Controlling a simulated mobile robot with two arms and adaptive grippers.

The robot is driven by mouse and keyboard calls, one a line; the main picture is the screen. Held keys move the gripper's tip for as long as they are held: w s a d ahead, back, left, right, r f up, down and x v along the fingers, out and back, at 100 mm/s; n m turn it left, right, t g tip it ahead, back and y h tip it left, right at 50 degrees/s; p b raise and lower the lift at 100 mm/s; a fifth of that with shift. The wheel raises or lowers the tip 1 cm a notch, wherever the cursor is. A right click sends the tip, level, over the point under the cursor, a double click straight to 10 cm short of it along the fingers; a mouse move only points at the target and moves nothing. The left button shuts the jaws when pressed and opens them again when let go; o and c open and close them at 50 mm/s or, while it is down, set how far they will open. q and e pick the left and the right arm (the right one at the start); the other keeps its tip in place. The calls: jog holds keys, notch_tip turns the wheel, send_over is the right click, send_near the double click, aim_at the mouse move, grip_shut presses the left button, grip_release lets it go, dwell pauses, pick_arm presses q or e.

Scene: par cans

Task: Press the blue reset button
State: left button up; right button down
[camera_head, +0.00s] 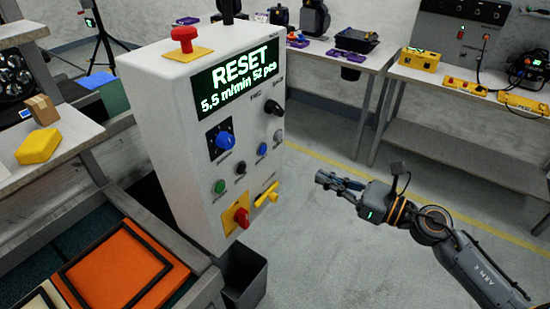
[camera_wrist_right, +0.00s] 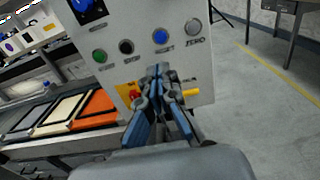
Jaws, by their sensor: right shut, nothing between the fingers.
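The blue reset button (camera_head: 262,149) is a small round button on the front of a grey control box (camera_head: 170,110). In the right wrist view the blue button (camera_wrist_right: 160,37) sits above my fingertips, with a label under it that seems to read RESET. My right gripper (camera_head: 322,180) is shut and empty, in front of the box to the right and apart from it. In the right wrist view its closed fingers (camera_wrist_right: 158,72) point toward the panel, below the button. The box's display (camera_head: 238,77) reads RESET, 5.5 m/min, 52 pcs. My left gripper is not in view.
Near the button are a grey button (camera_head: 277,133), a black button (camera_head: 240,168), a green button (camera_head: 219,186), a blue knob (camera_head: 222,141), and red (camera_head: 241,217) and yellow (camera_head: 267,195) handles. A red mushroom button (camera_head: 184,38) tops the box. Open floor (camera_head: 330,240) lies right.

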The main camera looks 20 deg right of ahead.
jog(key=p, duration=0.6)
send_near(264, 151)
jog(key=x, duration=0.5)
jog(key=shift+w+a+r, duration=0.1)
jog(key=shift+w+a, duration=0.05)
jog(key=shift+w, duration=0.2)
jog(key=shift+w+a+f, duration=0.2)
jog(key=shift+w+a, duration=0.25)
jog(key=shift+w, duration=0.1)
